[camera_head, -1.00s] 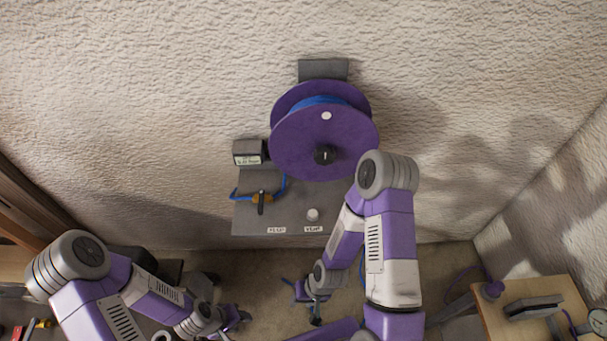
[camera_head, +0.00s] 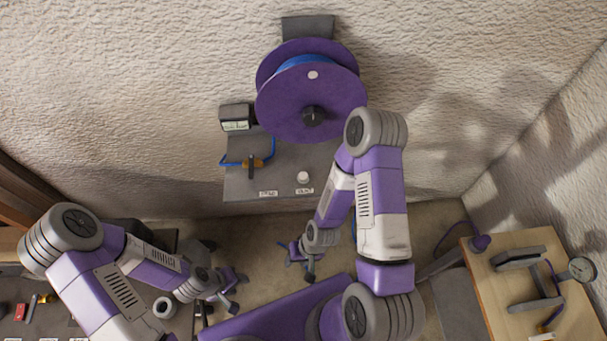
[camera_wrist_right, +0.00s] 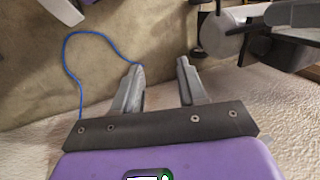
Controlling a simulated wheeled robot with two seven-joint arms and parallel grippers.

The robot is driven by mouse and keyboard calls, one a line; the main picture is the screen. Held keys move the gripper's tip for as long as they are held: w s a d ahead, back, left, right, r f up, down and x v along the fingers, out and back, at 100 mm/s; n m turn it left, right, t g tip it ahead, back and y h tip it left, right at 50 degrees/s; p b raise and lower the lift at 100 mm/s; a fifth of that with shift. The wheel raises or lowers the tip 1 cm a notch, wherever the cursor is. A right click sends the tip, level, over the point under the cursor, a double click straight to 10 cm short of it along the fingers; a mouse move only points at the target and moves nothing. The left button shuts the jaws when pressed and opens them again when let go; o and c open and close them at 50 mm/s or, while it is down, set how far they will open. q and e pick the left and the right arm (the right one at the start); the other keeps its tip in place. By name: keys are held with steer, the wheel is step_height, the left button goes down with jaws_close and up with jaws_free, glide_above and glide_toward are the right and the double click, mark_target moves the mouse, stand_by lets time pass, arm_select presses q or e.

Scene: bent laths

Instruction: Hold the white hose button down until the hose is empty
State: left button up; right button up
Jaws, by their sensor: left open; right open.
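The white button (camera_head: 303,177) is a small round knob on the grey panel (camera_head: 240,186), under the purple hose reel (camera_head: 280,105) with blue hose wound inside. A small label sits just below the button. My right gripper (camera_head: 298,270) is open and empty, lower in the picture than the button and apart from it. In the right wrist view its two fingers (camera_wrist_right: 159,68) are spread with nothing between them. My left gripper (camera_head: 237,293) is open and empty, further left and lower, also away from the panel. The button cannot be made out in the wrist view.
A valve with a black lever (camera_head: 251,166) and a small display box (camera_head: 236,118) are left of the button. Blue hose (camera_wrist_right: 80,75) lies on the floor. A wooden bench (camera_head: 485,285) stands at right; a tool surface (camera_head: 70,310) is at lower left.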

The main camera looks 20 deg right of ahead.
jaws_close()
stand_by(1.5)
